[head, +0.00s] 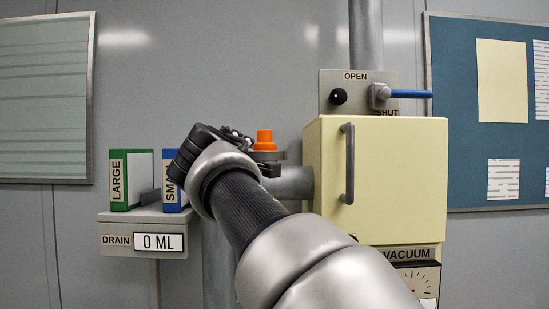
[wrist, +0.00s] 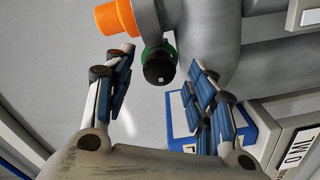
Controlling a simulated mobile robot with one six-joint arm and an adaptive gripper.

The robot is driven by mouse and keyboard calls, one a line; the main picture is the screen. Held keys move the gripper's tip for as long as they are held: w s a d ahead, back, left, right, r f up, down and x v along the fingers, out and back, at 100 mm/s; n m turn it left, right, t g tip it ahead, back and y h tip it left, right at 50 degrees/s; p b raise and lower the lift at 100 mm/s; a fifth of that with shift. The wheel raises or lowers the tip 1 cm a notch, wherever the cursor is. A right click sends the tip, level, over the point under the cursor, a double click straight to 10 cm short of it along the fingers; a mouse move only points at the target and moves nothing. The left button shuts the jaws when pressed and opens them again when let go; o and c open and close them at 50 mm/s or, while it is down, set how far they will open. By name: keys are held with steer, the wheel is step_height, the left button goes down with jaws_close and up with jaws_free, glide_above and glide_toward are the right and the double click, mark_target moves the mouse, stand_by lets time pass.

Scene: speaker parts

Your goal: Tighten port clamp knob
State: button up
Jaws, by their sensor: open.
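In the wrist view a black round knob (wrist: 158,70) with a small white mark and a green ring behind it sits on a grey pipe fitting (wrist: 188,28). I take it for the port clamp knob. My gripper (wrist: 161,60) is open, its fingers on either side of the knob with visible gaps; depth is hard to tell. An orange cap (wrist: 116,18) is beside the fitting, near the left finger. In the head view the orange cap (head: 264,141) stands right of my gripper (head: 205,138); the knob is hidden there by my arm.
A green LARGE box (head: 131,180) and a blue SMALL box (head: 171,172) stand on the drain shelf (head: 116,216), which reads 0 ML. The cream cabinet (head: 395,185) with a grey handle (head: 349,165) is right. A blue lever (head: 408,93) is above.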

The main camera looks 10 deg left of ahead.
steer(key=v, duration=0.7)
steer(key=shift+s, duration=0.2)
stand_by(0.4)
steer(key=s+d+f+m+g+h, duration=0.3)
steer(key=d+f+m, duration=0.1)
steer(key=d+f, duration=0.75)
steer(key=s+d+f+m+g+h, duration=0.35)
steer(key=d+f, duration=0.55)
steer(key=d, duration=0.6)
steer(key=s+d+f+m+g+y, duration=0.1)
steer(key=s+d+f+m+g, duration=0.2)
steer(key=s+f, duration=0.8)
steer(key=s+d+f+m+g+y, duration=0.1)
steer(key=s+d+f+m+g, duration=0.2)
steer(key=s+f, duration=0.8)
steer(key=shift+d+f+m, duration=0.75)
steer(key=shift+d+m, duration=0.2)
steer(key=shift+d, duration=0.3)
